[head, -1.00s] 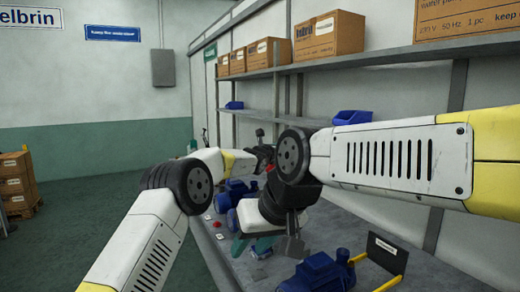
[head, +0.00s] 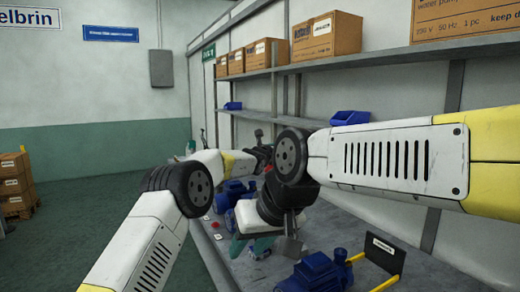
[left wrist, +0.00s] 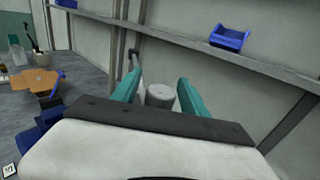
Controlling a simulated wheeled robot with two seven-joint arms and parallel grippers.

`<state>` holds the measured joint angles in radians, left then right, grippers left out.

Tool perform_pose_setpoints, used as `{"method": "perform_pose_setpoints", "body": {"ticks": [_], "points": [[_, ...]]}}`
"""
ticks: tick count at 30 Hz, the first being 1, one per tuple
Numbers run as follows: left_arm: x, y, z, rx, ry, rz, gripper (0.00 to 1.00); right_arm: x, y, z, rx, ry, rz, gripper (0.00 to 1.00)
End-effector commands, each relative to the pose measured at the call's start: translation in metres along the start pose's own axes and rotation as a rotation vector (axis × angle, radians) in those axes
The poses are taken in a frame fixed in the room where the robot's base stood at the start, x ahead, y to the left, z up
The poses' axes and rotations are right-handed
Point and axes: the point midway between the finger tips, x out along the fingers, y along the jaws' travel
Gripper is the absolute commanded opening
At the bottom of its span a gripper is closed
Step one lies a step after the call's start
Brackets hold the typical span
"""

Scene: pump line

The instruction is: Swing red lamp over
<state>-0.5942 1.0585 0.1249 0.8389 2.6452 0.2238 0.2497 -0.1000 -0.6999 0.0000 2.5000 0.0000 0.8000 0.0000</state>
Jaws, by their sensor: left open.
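A small red patch (head: 268,168) shows between my arms in the head view; I cannot tell whether it belongs to the red lamp, and no whole lamp is visible. In the left wrist view my left gripper (left wrist: 158,92) is open, its teal fingers apart. A grey cylinder (left wrist: 160,95) shows between them, apparently untouched; I cannot tell what it belongs to. In the head view the left gripper is hidden behind my right arm. My right gripper (head: 251,247) points down over the bench, its teal fingers apart with nothing seen between them.
Blue pumps (head: 314,272) stand on the grey bench (head: 222,262). A yellow frame with a black sign (head: 384,254) is at the right.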

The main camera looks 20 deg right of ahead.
Motion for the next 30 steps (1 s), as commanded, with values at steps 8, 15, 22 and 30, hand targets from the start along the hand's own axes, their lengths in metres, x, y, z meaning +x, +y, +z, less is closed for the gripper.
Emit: {"method": "perform_pose_setpoints", "body": {"ticks": [8, 15, 22, 30], "points": [[-0.022, -0.001, 0.002, 0.003, 0.000, -0.001, 0.52, 0.000, 0.000, 0.000, 0.000, 0.000, 0.000, 0.36], [-0.054, 0.000, 0.001, 0.000, 0.001, 0.000, 0.52, 0.000, 0.000, 0.000, 0.000, 0.000, 0.000, 0.36], [-0.074, 0.000, 0.000, 0.000, 0.000, 0.000, 0.52, 0.000, 0.000, 0.000, 0.000, 0.000, 0.000, 0.36], [-0.077, 0.000, 0.000, 0.000, 0.000, 0.001, 0.52, 0.000, 0.000, 0.000, 0.000, 0.000, 0.000, 0.36]]}}
